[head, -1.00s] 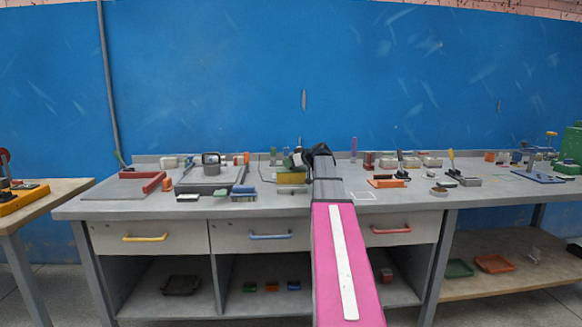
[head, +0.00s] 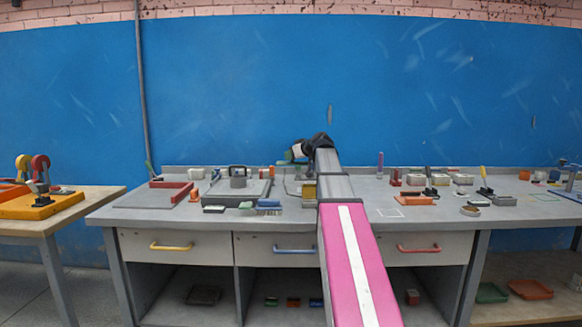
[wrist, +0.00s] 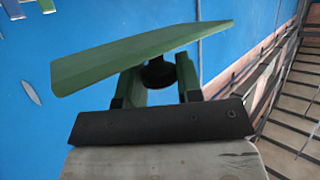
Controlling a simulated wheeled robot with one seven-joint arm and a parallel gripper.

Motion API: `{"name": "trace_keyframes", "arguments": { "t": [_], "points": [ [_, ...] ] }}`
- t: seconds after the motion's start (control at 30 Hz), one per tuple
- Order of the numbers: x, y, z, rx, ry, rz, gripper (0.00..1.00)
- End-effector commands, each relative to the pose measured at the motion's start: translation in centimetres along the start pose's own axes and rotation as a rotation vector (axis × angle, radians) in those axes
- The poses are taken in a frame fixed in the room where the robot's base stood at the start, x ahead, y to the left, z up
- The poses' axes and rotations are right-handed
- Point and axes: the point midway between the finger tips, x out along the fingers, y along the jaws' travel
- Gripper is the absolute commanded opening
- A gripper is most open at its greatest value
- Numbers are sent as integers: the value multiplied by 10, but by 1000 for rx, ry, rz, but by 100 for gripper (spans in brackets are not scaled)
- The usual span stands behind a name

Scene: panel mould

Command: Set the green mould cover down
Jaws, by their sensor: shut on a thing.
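The green mould cover (wrist: 140,55) is a flat plate with a dark round knob (wrist: 158,74) beneath it in the wrist view. My gripper (wrist: 158,90) is shut on it, with a finger on each side of the knob. The plate looks tilted in this view, against the blue wall. In the head view my gripper (head: 299,152) is above the back of the grey bench, and a small green edge of the cover (head: 289,155) shows at its left. My own arm hides part of the bench.
A yellow block (head: 308,190) stands beside my arm. Orange and grey parts are at the right. An outlined white square (head: 390,213) is clear.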

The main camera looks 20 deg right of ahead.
Motion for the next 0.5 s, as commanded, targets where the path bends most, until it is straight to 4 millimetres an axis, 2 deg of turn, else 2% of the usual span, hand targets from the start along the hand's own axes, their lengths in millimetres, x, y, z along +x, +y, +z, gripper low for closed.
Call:
{"name": "trace_keyframes", "arguments": {
  "t": [0.17, 0.33, 0.5],
  "points": [
    [12, -23, 11, 26, -1, 64, 9],
    [30, -55, 33, 84, 0, 207, 9],
    [42, -83, 45, 134, 2, 333, 9]
  ]
}}
